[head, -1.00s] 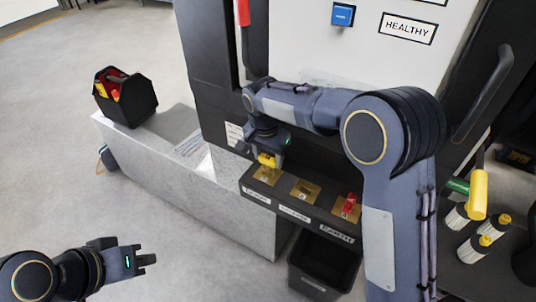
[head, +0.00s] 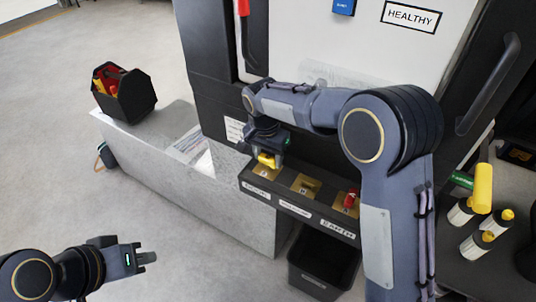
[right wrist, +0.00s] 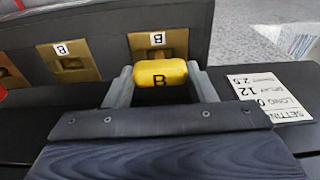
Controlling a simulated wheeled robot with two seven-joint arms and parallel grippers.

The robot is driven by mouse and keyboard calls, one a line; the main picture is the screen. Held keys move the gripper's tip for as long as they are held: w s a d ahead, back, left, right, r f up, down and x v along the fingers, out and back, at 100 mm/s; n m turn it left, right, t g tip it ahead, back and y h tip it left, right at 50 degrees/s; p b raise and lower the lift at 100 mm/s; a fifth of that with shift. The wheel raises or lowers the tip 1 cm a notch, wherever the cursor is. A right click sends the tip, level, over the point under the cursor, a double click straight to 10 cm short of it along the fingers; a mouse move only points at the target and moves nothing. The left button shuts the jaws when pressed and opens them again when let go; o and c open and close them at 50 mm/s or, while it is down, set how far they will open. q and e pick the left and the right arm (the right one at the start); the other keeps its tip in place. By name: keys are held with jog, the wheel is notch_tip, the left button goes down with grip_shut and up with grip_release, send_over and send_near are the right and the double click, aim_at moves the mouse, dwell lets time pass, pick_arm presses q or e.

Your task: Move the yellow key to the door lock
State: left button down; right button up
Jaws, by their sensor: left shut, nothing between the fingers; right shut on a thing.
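The yellow key (right wrist: 160,74), marked B, is held between the fingers of my right gripper (right wrist: 162,84). In the head view the yellow key (head: 267,160) is just above the leftmost brass lock plate (head: 262,172) on the black ledge. The right wrist view shows that brass plate (right wrist: 170,42), marked B, just beyond the key; whether the key touches it I cannot tell. A middle brass plate (head: 305,187), also marked B in the wrist view, has no key in it. My left gripper (head: 147,258) is shut and empty over the floor at lower left.
A red key (head: 351,198) sits in the right brass plate above the EARTH label (head: 337,228). A black bin (head: 318,276) stands below the ledge. A toolbox (head: 124,94) rests on the grey plinth (head: 225,190).

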aim_at(269, 155)
jog(key=shift+f, duration=0.45)
jog(key=o, duration=1.2)
jog(key=shift+c, duration=0.2)
notch_tip(269, 155, up, 5)
jog(key=p, duration=0.3)
jog(key=shift+r+p, duration=0.15)
jog(key=shift+p, duration=0.15)
jog(key=shift+r, duration=1.15)
